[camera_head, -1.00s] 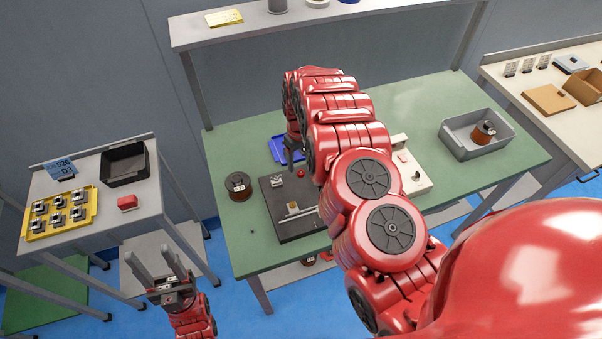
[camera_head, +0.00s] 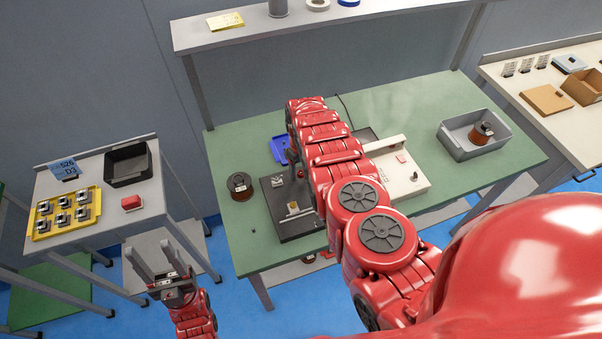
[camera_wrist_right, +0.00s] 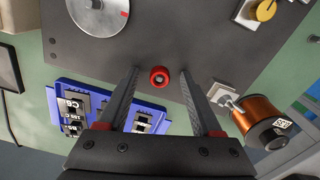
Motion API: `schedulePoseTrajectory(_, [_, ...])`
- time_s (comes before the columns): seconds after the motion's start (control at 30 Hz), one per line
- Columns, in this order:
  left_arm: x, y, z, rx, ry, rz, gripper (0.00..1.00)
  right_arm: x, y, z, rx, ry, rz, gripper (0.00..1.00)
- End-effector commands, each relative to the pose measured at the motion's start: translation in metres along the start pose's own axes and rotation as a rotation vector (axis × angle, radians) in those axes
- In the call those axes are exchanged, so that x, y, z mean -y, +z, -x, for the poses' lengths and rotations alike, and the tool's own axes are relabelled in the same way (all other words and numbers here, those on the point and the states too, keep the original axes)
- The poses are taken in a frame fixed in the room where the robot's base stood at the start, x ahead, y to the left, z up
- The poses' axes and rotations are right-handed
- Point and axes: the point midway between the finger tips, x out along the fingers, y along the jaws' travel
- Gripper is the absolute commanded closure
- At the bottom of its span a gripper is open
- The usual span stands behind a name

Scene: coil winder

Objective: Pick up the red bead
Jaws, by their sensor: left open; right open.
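The red bead (camera_wrist_right: 159,75) is a small ring with a dark hole. In the right wrist view it lies on the dark plate (camera_wrist_right: 200,40), near its edge. My right gripper (camera_wrist_right: 158,73) is open above the plate, with one finger on each side of the bead and a gap on both sides. I cannot tell how high the fingertips are above it. In the head view my right arm covers much of this area and I cannot make out the bead clearly. My left gripper (camera_head: 158,252) is open and empty, in front of the left side table.
A blue tray (camera_wrist_right: 158,118) with dark parts and a copper spool (camera_wrist_right: 262,118) sit close to my right fingers. A silver disc (camera_wrist_right: 98,12) is on the plate. In the head view, a grey bin (camera_head: 458,149) holds another spool at the right; the green table (camera_head: 400,105) is clear behind.

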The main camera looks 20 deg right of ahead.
Motion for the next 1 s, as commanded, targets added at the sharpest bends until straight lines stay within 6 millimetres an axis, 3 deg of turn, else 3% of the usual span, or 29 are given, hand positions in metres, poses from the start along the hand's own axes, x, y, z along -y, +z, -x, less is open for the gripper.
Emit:
schedulePoseTrajectory(0.07, [0.0, 0.0, 0.0, 0.0, 0.0, 0.0, 0.45, -0.0001, 0.0, 0.0, 0.0, 0.0, 0.0, 0.37])
schedulePoseTrajectory(0.4, [0.0, 0.0, 0.0, 0.0, 0.0, 0.0, 0.45, -0.0001, -0.0002, 0.0002, 0.0, 0.001, 0.0, 0.98])
schedulePoseTrajectory(1.0, [-0.0002, 0.0005, 0.0029, 0.0, 0.0, 0.0, 0.45, -0.0005, -0.0065, 0.0096, -0.003, 0.001, 0.0, 1.0])
